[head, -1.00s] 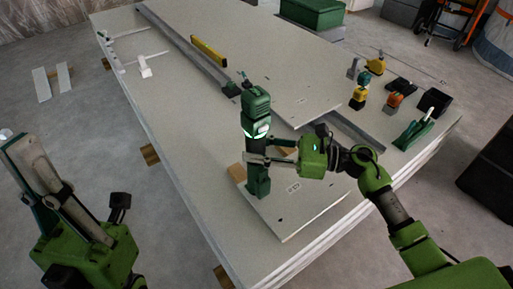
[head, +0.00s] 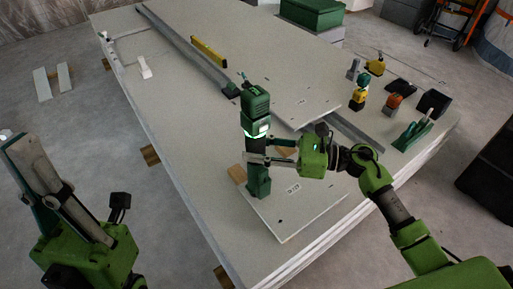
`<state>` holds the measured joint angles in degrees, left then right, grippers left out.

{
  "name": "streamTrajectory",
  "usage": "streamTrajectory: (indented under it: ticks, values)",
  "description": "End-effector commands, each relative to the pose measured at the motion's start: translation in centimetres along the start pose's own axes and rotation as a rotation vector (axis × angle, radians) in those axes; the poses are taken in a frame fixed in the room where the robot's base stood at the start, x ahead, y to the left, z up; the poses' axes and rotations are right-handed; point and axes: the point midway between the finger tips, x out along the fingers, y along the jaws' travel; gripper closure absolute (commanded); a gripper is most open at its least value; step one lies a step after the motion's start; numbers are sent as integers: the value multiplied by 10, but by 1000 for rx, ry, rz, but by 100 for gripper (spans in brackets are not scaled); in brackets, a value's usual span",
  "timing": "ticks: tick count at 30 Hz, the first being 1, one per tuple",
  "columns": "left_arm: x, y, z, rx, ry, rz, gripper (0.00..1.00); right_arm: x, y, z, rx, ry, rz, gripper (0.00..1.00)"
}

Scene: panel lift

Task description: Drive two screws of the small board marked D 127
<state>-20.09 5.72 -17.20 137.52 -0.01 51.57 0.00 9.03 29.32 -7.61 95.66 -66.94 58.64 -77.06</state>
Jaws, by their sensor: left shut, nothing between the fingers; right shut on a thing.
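The small board (head: 287,222), with a label reading roughly D 127, lies at the front corner of the large panel stack. A dark screw spot shows near its label; other screws are too small to tell. My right gripper (head: 258,160) is shut on a green screwdriver (head: 257,125). The driver stands almost upright with its lower end over the board's left part; whether the tip touches a screw is hidden. My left gripper (head: 12,145) is shut and empty at the far left, away from the panels.
The panel stack (head: 185,130) fills the middle. A yellow level (head: 208,50) and a metal rail (head: 180,45) lie on it. A yellow-black tool (head: 358,97), an orange tool (head: 393,104), a black box (head: 434,102) and a green-handled tool (head: 412,133) stand at right.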

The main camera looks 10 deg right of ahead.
Motion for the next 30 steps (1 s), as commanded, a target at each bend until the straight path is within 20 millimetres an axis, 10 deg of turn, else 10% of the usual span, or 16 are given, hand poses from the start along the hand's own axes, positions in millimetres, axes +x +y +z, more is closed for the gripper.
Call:
streamTrajectory:
  ticks: [30]
  values:
    - [17,-1,11,6,-63,-1,100,-4,0,40,-7,-17,-9,100]
